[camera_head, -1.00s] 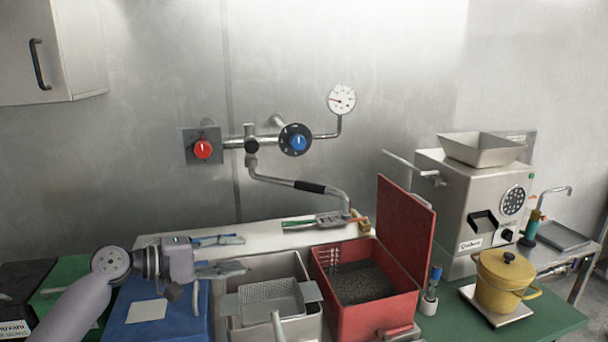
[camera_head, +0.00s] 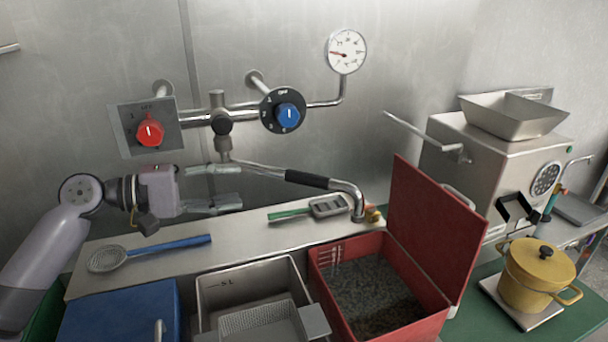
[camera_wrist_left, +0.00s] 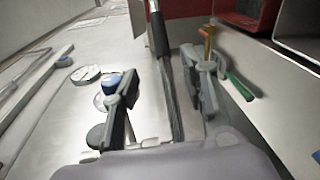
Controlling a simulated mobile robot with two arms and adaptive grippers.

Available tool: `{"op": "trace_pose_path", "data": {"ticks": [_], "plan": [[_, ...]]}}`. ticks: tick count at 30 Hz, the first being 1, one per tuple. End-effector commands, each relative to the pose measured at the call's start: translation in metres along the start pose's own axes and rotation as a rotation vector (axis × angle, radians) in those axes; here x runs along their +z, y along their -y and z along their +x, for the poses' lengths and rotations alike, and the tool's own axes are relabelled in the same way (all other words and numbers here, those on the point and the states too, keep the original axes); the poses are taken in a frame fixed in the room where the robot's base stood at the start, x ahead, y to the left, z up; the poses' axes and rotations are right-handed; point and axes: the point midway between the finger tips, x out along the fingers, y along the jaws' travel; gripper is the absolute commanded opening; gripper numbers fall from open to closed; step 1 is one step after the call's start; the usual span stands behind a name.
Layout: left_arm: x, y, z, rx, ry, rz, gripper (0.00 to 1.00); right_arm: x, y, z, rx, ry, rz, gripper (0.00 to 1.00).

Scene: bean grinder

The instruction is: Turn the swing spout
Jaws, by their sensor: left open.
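The swing spout (camera_head: 273,172) is a bent metal tube with a black sleeve, running right from the wall tap and ending in a downturned outlet above the shelf. My left gripper (camera_head: 240,185) is open at the spout's left part, near the tap, with its fingers pointing right. In the left wrist view, the spout (camera_wrist_left: 158,32) runs lengthwise between the open fingers of my left gripper (camera_wrist_left: 164,68). I see no clear contact, and how deep the tube lies between the fingers is unclear.
A red knob (camera_head: 150,131), a blue knob (camera_head: 288,115) and a gauge (camera_head: 347,51) are on the wall pipework. A skimmer (camera_head: 108,259) and a green-handled tool (camera_head: 328,206) lie on the shelf (camera_head: 232,235). An open red box (camera_head: 440,235) stands below the outlet.

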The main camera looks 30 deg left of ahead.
Motion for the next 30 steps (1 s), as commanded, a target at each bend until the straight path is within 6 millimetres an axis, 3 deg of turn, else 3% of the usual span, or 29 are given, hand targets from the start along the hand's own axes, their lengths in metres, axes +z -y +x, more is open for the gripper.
{"op": "trace_pose_path", "data": {"ticks": [12,30], "plan": [[0.001,-0.001,0.071,-0.003,0.000,0.003,0.40,-0.003,-0.006,-0.015,0.007,-0.004,0.000,0.59],[0.000,-0.004,0.131,0.003,-0.002,0.002,0.40,-0.009,-0.001,-0.035,0.000,-0.010,-0.001,0.59]]}}
